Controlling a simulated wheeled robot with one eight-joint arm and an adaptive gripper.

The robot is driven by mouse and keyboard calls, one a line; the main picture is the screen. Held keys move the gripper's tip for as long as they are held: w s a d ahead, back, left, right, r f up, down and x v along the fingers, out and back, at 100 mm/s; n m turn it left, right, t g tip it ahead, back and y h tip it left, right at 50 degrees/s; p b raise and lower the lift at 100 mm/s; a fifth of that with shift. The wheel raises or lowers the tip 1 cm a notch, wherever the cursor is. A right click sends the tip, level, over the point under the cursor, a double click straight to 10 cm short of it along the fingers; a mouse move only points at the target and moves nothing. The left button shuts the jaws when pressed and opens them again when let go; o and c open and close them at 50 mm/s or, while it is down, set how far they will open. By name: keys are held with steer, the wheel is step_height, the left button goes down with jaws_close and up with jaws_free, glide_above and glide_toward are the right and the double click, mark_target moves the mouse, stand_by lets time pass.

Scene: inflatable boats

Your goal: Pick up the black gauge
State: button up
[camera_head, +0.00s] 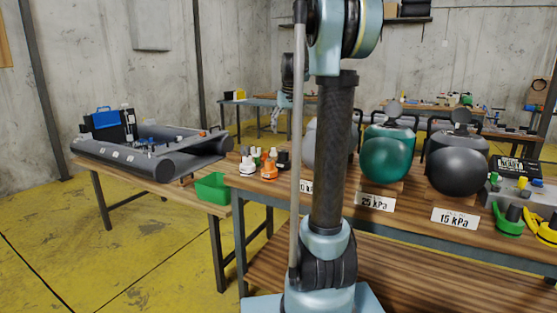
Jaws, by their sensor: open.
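I cannot pick out a black gauge for certain; the small items are too small to tell apart. Small dark pieces (283,157) stand among white and orange valve-like pieces on the near wooden table. Other small parts lie on the grey inflatable boat (160,163) at the left. My gripper (275,122) shows small behind my arm's upright column, left of it, with its fingers pointing down. It is open, with nothing visible between the fingers. My column hides part of the table's middle.
Yellow floor (120,265) is open at front left.

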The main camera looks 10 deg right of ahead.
mark_target(283, 151)
steer(key=x, duration=1.1)
steer(key=shift+w+f, duration=0.1)
steer(key=shift+w, duration=0.25)
steer(key=shift+s+x, duration=0.2)
steer(key=shift+x, duration=2.85)
steer(key=c, duration=1.1)
